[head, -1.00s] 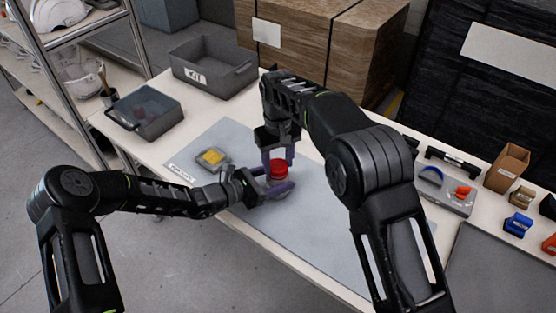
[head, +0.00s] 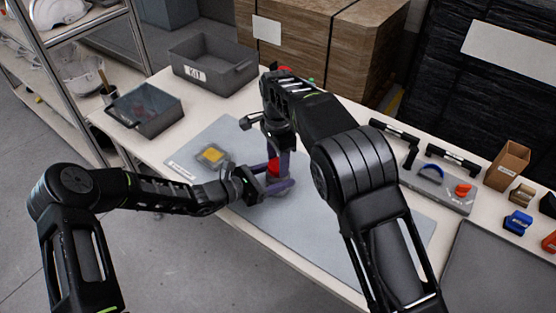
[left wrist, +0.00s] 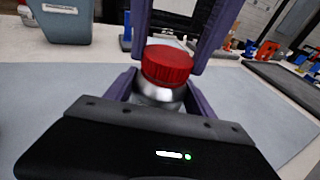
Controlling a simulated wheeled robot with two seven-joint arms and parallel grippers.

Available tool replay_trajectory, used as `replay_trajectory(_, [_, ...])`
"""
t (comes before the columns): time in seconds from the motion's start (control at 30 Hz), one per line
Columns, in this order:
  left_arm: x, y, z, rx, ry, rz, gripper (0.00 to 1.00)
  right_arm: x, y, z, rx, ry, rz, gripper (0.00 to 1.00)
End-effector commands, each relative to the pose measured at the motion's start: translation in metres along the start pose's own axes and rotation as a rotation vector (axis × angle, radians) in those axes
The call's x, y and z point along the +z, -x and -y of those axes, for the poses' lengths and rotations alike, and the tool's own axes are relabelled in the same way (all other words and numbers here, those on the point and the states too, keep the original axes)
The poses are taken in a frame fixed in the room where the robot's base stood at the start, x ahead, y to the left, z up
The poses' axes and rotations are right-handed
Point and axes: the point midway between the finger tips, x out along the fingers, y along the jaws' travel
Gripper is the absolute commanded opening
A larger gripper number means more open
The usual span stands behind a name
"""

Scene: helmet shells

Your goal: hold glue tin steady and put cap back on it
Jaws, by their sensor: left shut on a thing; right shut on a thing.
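The glue tin (left wrist: 158,95) is a silver can standing on the grey mat (head: 330,235). In the left wrist view the red cap (left wrist: 167,65) sits on top of the tin, looking level. The cap also shows in the head view (head: 273,166). My left gripper (head: 277,187) is shut around the tin's body from the side. My right gripper (head: 277,160) comes from above and is shut on the red cap, one purple finger on each side. The tin's lower part is hidden by my left gripper. I cannot tell how far the cap is threaded.
A small tray with a yellow item (head: 212,156) lies on the mat to the left. A grey KIT bin (head: 213,70) and a dark bin (head: 147,110) stand behind. A grey tray (head: 440,190) holds blue and orange parts at the right. The mat's front is clear.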

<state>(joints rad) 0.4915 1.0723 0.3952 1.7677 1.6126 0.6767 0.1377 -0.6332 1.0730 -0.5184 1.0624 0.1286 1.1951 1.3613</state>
Motion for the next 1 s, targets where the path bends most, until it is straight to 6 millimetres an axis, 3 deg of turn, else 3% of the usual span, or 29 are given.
replay_trajectory(0.4, [-0.0005,0.0001,0.0000,0.000,0.000,-0.001,0.00,0.0000,0.0000,0.0013,-0.001,-1.186,-0.001,0.13])
replay_trajectory(0.6, [-0.0005,0.0001,0.0001,0.000,0.000,-0.001,0.00,-0.0008,-0.0001,0.0014,-0.001,-1.648,0.001,0.13])
replay_trajectory(0.73, [-0.0006,0.0001,0.0001,0.000,0.000,-0.001,0.00,-0.0005,0.0000,0.0015,0.001,-1.759,0.002,0.13])
replay_trajectory(0.97, [-0.0007,0.0001,0.0003,0.000,0.000,-0.002,0.00,-0.0006,0.0001,0.0016,0.001,-1.765,0.003,0.13])
replay_trajectory(1.0, [-0.0007,0.0001,0.0003,0.000,0.000,-0.002,0.00,-0.0006,0.0001,0.0016,0.001,-1.765,0.003,0.51])
